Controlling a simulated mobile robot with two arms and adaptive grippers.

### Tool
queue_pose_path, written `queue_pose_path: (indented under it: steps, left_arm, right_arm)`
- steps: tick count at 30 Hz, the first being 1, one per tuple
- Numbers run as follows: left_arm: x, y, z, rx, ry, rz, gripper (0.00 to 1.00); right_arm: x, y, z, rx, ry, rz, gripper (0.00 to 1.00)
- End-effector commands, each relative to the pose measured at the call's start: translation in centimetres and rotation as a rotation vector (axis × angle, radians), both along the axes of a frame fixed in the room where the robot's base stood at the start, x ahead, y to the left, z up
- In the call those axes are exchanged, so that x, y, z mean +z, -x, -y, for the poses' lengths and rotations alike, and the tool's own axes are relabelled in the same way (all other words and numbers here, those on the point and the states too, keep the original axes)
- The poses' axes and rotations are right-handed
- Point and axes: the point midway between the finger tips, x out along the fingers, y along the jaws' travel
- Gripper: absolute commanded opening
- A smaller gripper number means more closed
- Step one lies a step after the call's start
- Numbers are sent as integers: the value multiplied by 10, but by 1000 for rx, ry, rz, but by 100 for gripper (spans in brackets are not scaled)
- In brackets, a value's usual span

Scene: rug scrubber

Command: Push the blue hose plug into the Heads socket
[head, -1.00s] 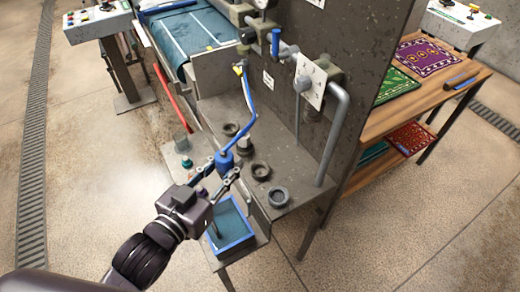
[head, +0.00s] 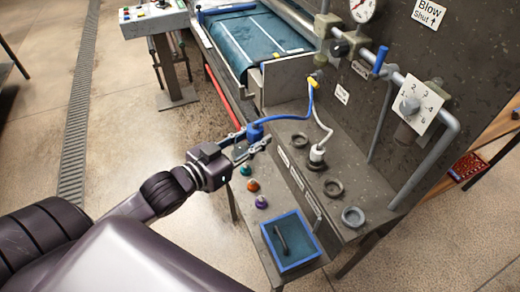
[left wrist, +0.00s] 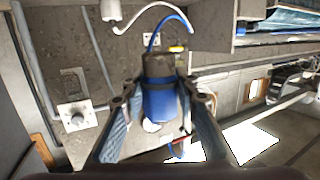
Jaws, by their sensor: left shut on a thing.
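My left gripper (head: 249,146) is shut on the blue hose plug (head: 255,131), holding it roughly upright, just left of the shelf's front edge. In the left wrist view the plug (left wrist: 160,103) sits between both fingers. Its blue hose runs up to a yellow fitting (head: 313,82) on the panel. Dark ring sockets line the shelf: a far one (head: 299,140), a near one (head: 333,187) and a greyer nearest one (head: 353,216). A white plug (head: 317,154) stands at another socket between them. The socket labels are too small to read, so I cannot tell which is Heads. The right gripper is not seen.
Teal (head: 246,170), orange (head: 252,185) and purple (head: 261,202) knobs stand below the shelf's front. A blue-rimmed tray (head: 276,264) lies nearer. The white hose (head: 322,118) arches above the shelf. A grey pipe (head: 430,165) bounds its right end.

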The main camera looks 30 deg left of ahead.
Motion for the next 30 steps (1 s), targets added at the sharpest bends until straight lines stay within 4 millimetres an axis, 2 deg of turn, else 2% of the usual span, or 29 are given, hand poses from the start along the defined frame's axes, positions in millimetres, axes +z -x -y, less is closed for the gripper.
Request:
queue_pose_path:
  steps: [3,8,12,18,24,30]
  left_arm:
    - [-17,-30,-13,69,9,7,0]
    - [-42,-77,-18,151,21,4,0]
    - [-58,-122,-5,194,30,-3,0]
    - [-66,-171,30,207,28,-9,0]
    - [-66,-193,51,202,21,-12,0]
    - [-72,-195,55,201,19,-12,0]
  right_arm:
    - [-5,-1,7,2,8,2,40]
    - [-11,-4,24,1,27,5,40]
    - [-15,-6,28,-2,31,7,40]
    - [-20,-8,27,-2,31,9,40]
    - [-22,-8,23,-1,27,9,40]
    - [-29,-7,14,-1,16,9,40]
